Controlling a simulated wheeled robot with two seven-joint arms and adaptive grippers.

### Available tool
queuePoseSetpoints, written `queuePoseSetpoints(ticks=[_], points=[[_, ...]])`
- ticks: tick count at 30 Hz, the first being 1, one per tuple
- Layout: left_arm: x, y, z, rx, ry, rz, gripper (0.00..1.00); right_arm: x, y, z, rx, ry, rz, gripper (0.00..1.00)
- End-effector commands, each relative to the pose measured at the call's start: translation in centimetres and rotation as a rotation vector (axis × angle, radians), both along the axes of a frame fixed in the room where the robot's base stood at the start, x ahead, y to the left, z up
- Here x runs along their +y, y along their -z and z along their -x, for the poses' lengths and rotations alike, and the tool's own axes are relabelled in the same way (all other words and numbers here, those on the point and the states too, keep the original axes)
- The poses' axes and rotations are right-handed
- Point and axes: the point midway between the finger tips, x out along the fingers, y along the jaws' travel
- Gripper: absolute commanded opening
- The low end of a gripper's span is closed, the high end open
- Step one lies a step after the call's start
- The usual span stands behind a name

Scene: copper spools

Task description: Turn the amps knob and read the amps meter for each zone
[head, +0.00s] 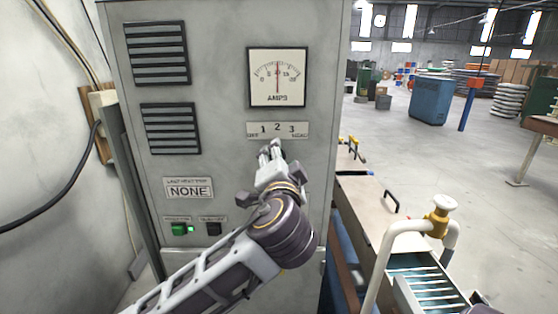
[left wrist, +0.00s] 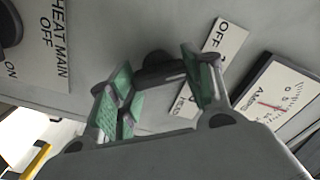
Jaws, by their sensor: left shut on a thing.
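The amps meter (head: 277,77) is a white dial on the grey cabinet. Its needle stands nearly straight up, around mid-scale; in the left wrist view the meter (left wrist: 275,103) shows partly, at the right. Below it is the knob's label plate (head: 277,130), with OFF at left and 1, 2, 3 across. My left gripper (head: 270,150) is at the knob just under this plate and hides it in the head view. In the left wrist view the black amps knob (left wrist: 156,70) sits between the green-padded fingers, which are shut on it. Its pointer setting is hidden. My right gripper is out of view.
The NONE plate (head: 189,189), a lit green switch (head: 180,229) and a black switch (head: 213,229) are lower on the cabinet. Vents (head: 156,53) are at upper left. A cart with a white tube handle (head: 383,250) stands at right. Open warehouse floor lies beyond.

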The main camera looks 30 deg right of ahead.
Motion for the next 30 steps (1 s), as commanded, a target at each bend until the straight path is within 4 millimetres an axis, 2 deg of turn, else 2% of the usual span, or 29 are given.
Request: queuePoseSetpoints(ticks=[12,13,18,30], points=[[-0.01,0.08,0.00,-0.004,0.000,-0.009,0.26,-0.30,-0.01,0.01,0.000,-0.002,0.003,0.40],[-0.01,0.08,0.00,-0.004,0.000,-0.008,0.51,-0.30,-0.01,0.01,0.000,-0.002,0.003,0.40],[0.00,0.06,0.00,-0.004,0.000,-0.008,0.71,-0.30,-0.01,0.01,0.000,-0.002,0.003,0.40],[0.06,0.02,0.12,-0.005,0.000,-0.008,0.71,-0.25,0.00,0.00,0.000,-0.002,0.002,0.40]])
